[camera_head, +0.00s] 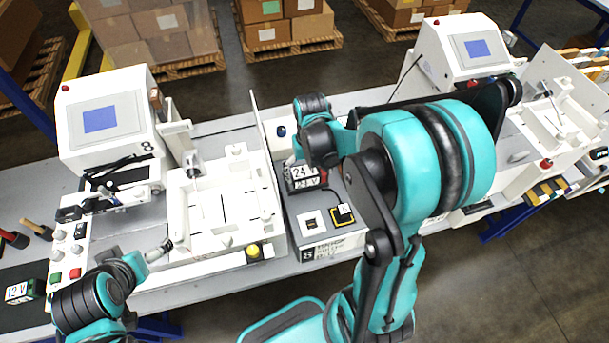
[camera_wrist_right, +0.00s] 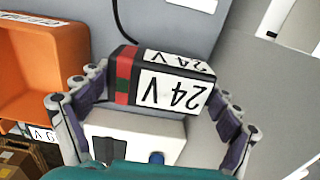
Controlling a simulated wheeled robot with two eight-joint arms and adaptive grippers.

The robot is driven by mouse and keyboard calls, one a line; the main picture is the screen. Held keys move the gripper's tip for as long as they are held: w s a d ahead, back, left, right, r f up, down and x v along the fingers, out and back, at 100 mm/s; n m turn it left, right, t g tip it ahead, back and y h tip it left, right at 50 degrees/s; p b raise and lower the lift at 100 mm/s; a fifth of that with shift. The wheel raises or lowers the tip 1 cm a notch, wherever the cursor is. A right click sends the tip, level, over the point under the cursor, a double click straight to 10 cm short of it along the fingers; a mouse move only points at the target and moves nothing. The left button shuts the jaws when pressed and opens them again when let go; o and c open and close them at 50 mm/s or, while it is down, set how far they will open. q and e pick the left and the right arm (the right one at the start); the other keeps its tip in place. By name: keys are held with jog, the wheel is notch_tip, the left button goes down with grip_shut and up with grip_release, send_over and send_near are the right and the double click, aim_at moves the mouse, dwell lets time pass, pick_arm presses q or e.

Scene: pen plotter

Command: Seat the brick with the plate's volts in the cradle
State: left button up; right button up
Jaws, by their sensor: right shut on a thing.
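A black brick (camera_head: 303,178) with white "24 V" labels is at my right gripper (camera_head: 297,161) in the head view, over the grey bench section right of the white plotter bed. In the right wrist view the brick (camera_wrist_right: 165,80) shows a red and green stripe and lies between the fingers of my right gripper (camera_wrist_right: 155,115), which is shut on it. I cannot tell whether it touches the surface below. A second brick (camera_head: 22,291), marked "12 V", lies on the dark mat at the far left. My left gripper (camera_head: 164,246) is by the plotter's front; its opening is unclear. I cannot make out the cradle or the plate's volts.
The plotter (camera_head: 105,115) marked 8 stands at left, with its white bed (camera_head: 215,205). A yellow-edged black square (camera_head: 343,213) is right of the bed. The right wrist view shows an orange bin (camera_wrist_right: 40,75) and a white box (camera_wrist_right: 120,128) with a blue knob.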

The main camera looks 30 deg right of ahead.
aim_at(305, 167)
jog(key=w, duration=0.1)
jog(key=w+f, duration=0.2)
jog(key=shift+w+d+f, duration=0.1)
jog(key=shift+w+d, duration=0.15)
jog(key=shift+d, duration=0.1)
notch_tip(305, 167, down, 4)
jog(key=shift+r+b, duration=0.15)
jog(key=shift+b, duration=0.65)
jog(key=shift+w+f, duration=0.1)
jog(key=shift+f, duration=0.1)
jog(key=shift+f, duration=0.15)
jog(key=o, duration=1.2)
